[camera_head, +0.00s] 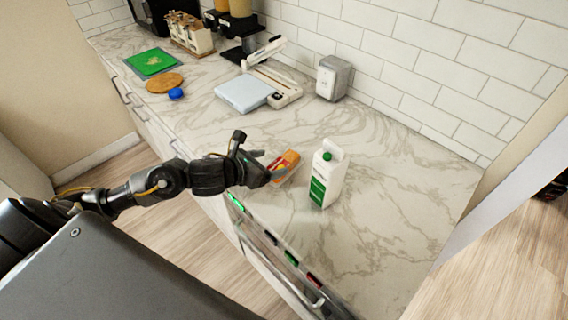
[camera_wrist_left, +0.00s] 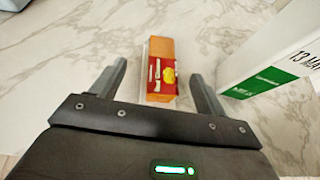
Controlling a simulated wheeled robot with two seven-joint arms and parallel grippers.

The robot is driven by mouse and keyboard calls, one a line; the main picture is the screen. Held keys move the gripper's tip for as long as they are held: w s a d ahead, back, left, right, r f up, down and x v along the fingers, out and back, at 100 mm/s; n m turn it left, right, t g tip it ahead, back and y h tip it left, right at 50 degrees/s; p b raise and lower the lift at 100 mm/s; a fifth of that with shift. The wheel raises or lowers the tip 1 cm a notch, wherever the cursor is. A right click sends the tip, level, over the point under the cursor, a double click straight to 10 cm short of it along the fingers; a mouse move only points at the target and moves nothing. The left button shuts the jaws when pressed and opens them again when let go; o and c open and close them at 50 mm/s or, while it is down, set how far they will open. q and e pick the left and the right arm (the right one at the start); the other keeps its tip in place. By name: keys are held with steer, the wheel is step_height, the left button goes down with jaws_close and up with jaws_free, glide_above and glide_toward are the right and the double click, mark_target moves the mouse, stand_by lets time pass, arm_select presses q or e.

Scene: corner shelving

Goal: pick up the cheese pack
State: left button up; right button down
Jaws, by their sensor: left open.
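The cheese pack (camera_head: 286,167) is an orange block with a red and yellow label, lying on the marble counter. In the left wrist view the cheese pack (camera_wrist_left: 161,68) lies between and ahead of my two open fingers, with a gap on each side. My left gripper (camera_head: 262,165) is close beside the pack at its left in the head view and partly overlaps it. In the left wrist view my left gripper (camera_wrist_left: 162,85) holds nothing. My right gripper does not show in either view.
A white and green milk carton (camera_head: 327,174) stands upright just right of the pack; the carton (camera_wrist_left: 270,70) is near my right finger in the wrist view. The counter's right part is clear.

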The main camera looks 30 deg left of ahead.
mark_target(283, 161)
arm_select(q)
steer(key=shift+w+d+f, duration=0.15)
steer(key=shift+w+f, duration=0.15)
steer(key=shift+w, duration=0.2)
steer(key=shift+w+d+f, duration=0.1)
steer(key=shift+w+d, duration=0.05)
steer(key=p+x, duration=0.2)
steer(key=x, duration=0.1)
steer(key=shift+w+d+f, duration=0.15)
steer(key=shift+w+f, duration=0.1)
steer(key=shift+w, duration=0.05)
steer(key=shift+w+d+f, duration=0.15)
steer(key=shift+w+f, duration=0.2)
steer(key=c, duration=1.3)
step_height(283, 161, up, 10)
steer(key=shift+r+p, duration=0.1)
steer(key=shift+p, duration=0.45)
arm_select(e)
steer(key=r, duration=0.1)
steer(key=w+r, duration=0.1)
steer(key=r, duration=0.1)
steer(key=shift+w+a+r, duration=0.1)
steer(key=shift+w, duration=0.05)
